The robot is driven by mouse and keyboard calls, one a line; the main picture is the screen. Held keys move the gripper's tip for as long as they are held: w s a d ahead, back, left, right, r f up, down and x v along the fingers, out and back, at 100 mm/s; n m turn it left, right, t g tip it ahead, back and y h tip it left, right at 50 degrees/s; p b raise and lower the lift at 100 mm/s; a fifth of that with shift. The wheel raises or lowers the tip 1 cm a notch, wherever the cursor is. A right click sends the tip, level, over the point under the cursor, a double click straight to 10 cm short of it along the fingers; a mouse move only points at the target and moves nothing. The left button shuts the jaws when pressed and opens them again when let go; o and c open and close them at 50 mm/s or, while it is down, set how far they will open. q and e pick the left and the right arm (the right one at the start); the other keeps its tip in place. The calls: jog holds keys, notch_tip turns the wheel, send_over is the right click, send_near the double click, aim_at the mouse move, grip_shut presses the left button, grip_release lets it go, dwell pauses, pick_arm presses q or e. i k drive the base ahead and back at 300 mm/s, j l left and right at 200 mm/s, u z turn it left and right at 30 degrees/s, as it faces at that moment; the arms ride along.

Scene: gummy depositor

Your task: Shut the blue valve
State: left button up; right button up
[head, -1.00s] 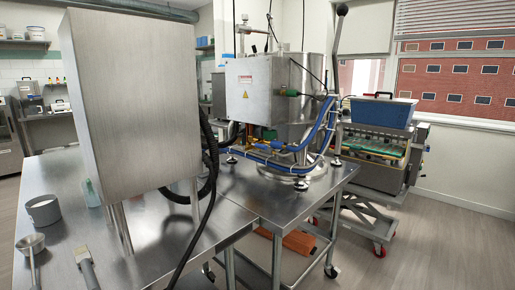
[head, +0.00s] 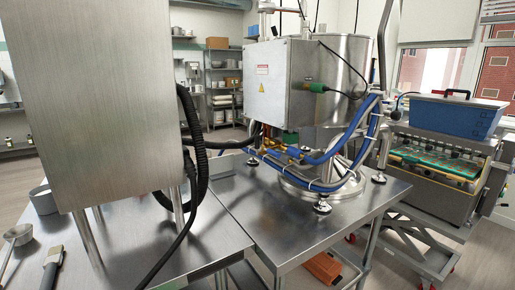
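The steel depositor (head: 340,100) stands on the right-hand steel table, with a control box on its left side. Low on its front is a brass fitting (head: 269,146) with a small blue part (head: 293,152) beside it, which looks like the blue valve. Blue hoses (head: 336,143) run close by and partly crowd it. The part is too small to tell how its handle is turned. Neither of my grippers is in view.
A large steel cabinet on legs (head: 95,100) stands on the near left table, with black hoses (head: 193,140) behind it. A scoop (head: 18,234) and a brush (head: 53,265) lie in front. A conveyor machine with a blue bin (head: 452,115) stands right. The right table's front (head: 285,240) is clear.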

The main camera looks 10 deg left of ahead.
aim_at(276, 154)
jog(key=i+l+u, duration=0.4)
jog(key=l+u, duration=0.15)
jog(key=l, duration=0.25)
jog(key=i+l+u, duration=0.15)
jog(key=l+u, duration=0.15)
jog(key=l, duration=0.2)
jog(key=l+u, duration=0.3)
jog(key=l, duration=0.2)
jog(key=i+l+u, duration=0.1)
jog(key=l+u, duration=0.15)
jog(key=l, duration=0.25)
